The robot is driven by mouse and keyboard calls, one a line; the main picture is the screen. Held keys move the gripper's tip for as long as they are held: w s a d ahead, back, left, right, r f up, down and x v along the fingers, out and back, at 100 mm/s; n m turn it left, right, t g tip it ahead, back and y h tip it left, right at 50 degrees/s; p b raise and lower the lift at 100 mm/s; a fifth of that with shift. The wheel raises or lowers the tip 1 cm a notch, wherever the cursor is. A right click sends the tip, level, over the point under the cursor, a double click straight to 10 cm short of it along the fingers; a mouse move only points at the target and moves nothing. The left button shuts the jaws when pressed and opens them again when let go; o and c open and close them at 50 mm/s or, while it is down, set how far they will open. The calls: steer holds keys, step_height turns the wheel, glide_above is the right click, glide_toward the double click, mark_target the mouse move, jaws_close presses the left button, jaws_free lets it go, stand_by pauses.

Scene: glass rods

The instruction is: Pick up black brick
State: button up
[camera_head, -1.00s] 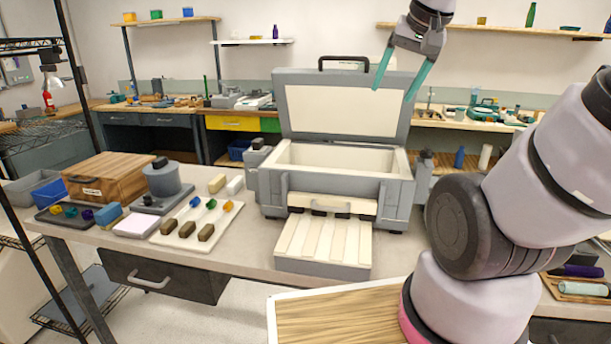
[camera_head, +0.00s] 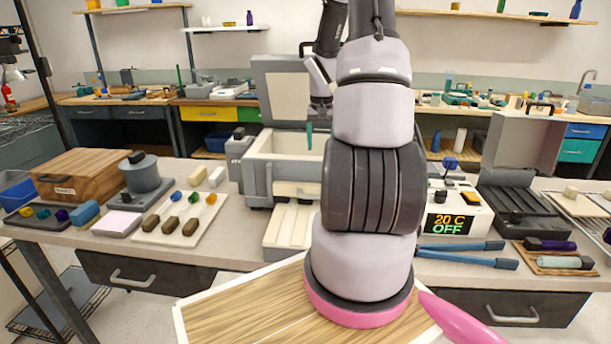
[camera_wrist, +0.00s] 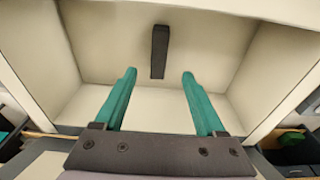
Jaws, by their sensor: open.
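A dark, long, narrow block (camera_wrist: 160,52), which looks like the black brick, shows in the wrist view inside the open cream-lined box. It lies beyond my fingertips, roughly in line with the gap between them. My gripper (camera_wrist: 158,78) is open, with its two teal fingers apart and nothing between them. In the head view my gripper (camera_head: 309,138) hangs over the opening of the grey box (camera_head: 258,178). One teal finger shows there; my arm hides the other and the box's right part. The block is not visible in the head view.
The box's raised lid (camera_head: 280,88) stands behind my gripper. Its walls surround the fingers in the wrist view. A white board (camera_head: 205,225) with brown blocks lies to the left. A controller (camera_head: 455,212) reading 20 C OFF and blue tongs (camera_head: 465,255) lie to the right.

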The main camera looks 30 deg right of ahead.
steer(key=f, duration=0.4)
steer(key=shift+w+f, duration=0.35)
steer(key=shift+f, duration=0.05)
steer(key=f, duration=0.2)
steer(key=d+f, duration=0.1)
steer(key=f, duration=0.3)
steer(key=shift+w+d+f, duration=0.15)
steer(key=shift+w, duration=0.2)
jaws_close()
